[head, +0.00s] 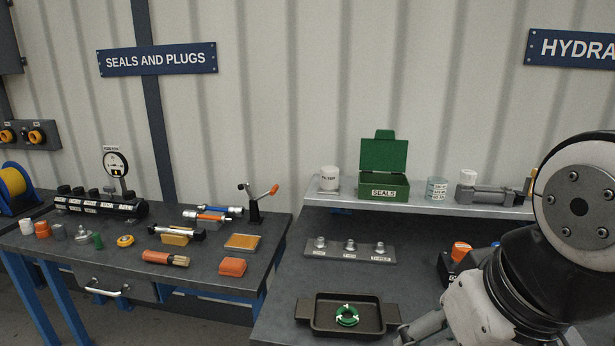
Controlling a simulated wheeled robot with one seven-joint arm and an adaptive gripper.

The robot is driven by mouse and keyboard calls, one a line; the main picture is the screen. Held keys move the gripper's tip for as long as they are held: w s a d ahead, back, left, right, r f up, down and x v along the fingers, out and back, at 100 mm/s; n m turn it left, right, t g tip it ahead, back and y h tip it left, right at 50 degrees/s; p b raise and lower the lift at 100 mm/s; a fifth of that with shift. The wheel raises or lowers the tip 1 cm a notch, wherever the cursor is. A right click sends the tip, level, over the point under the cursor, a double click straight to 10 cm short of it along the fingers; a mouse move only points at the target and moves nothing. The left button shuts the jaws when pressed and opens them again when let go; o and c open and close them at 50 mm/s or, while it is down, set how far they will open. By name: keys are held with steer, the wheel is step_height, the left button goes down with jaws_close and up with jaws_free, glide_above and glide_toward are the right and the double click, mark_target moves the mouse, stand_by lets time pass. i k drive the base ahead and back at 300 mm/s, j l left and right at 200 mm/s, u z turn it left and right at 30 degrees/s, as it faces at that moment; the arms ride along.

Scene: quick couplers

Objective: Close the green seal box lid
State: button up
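The green seal box (384,192) stands on the raised grey shelf at the back of the right bench, with a "SEALS" label on its front. Its green lid (384,154) is open and stands up at the back of the box. My arm comes in at the lower right, well apart from the box. The end of my arm runs toward the bottom edge of the picture, and my gripper's fingertips do not show. What is inside the box cannot be made out.
On the shelf (470,207), a white cup (329,178) stands left of the box and a clear labelled jar (436,188) right of it. A grey cylinder part (487,195) lies farther right. Below are a fitting plate (350,251) and a dark tray (325,322) with green rings.

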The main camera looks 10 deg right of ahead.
mark_target(383, 152)
steer(key=i+l+z, duration=0.1)
steer(key=i+l, duration=0.65)
steer(key=l, duration=0.1)
